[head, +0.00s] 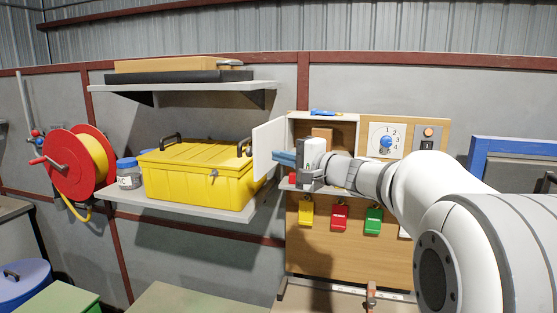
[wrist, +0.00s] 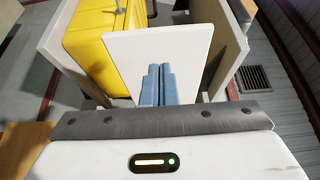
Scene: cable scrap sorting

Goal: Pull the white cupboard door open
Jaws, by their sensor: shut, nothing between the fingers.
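The white cupboard door (head: 268,150) stands swung open at the left side of the small white cupboard (head: 346,117), reaching out toward the yellow box. My gripper (head: 276,159) is in front of the cupboard, with its blue fingers pointing left at the door's inner face. In the wrist view the door (wrist: 180,45) is a white panel just beyond the fingertips of my gripper (wrist: 157,68). The fingers are together and empty. I cannot tell whether they touch the door. My gripper's body hides part of the cupboard's opening.
A yellow box (head: 200,180) with black handles sits on a grey shelf (head: 185,206) left of the door; a grey jar (head: 128,175) is beside it. A brown block (head: 322,134) is in the cupboard. A dial panel (head: 386,140) is to the right. Coloured tags (head: 339,217) hang below.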

